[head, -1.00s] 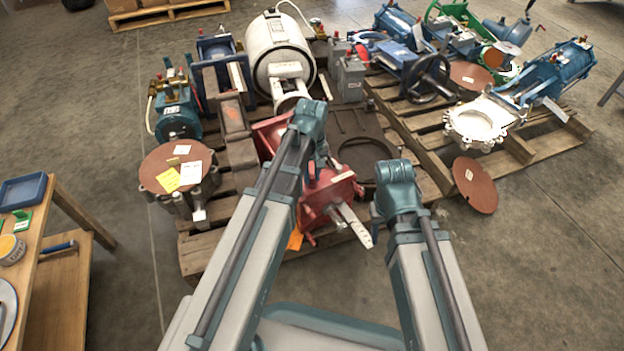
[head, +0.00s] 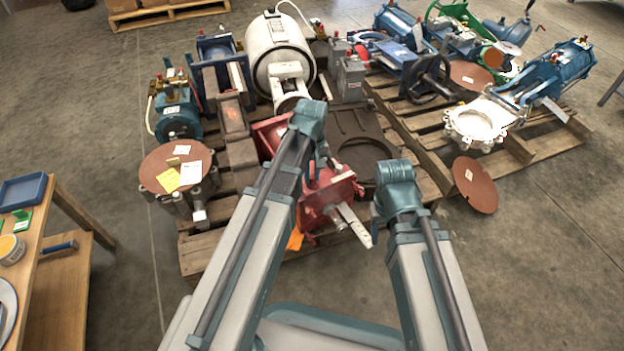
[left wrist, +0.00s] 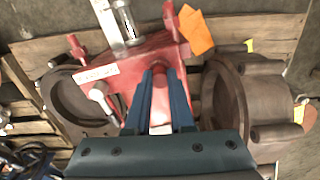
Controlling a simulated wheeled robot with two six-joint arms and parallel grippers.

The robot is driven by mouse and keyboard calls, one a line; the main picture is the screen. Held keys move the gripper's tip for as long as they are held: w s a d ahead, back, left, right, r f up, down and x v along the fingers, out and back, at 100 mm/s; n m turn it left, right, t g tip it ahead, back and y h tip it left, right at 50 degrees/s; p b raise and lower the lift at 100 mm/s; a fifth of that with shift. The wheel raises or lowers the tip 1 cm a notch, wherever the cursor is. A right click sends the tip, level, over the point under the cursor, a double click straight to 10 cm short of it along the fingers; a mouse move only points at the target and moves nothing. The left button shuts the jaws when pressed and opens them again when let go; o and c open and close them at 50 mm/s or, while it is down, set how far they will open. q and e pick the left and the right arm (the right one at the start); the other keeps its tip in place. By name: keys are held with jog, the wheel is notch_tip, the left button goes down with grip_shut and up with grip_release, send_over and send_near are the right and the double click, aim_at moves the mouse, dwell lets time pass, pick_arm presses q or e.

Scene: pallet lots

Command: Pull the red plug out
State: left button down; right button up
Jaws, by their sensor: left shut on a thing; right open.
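In the left wrist view my left gripper (left wrist: 160,100) has its two blue fingers closed on the red plug (left wrist: 160,118), a pinkish-red rounded piece showing between them. The plug lies in front of a red cast body (left wrist: 140,62) with a white label; whether it still touches that body cannot be told. In the head view the red body (head: 330,188) sits at the pallet's front, partly behind my left arm, which hides the plug and left gripper. My right arm shows to the right, but its gripper is out of sight.
A metal bar (head: 354,224) sticks out of the red body towards the front right. A brown-capped flange (head: 172,160) stands to the left and a dark ring (head: 372,152) lies behind. A wooden bench (head: 58,262) is at the far left.

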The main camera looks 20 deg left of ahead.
aim_at(312, 176)
pick_arm(q)
jog(key=shift+r, duration=0.2)
jog(key=shift+r+p, duration=2.85)
jog(key=shift+p, duration=0.2)
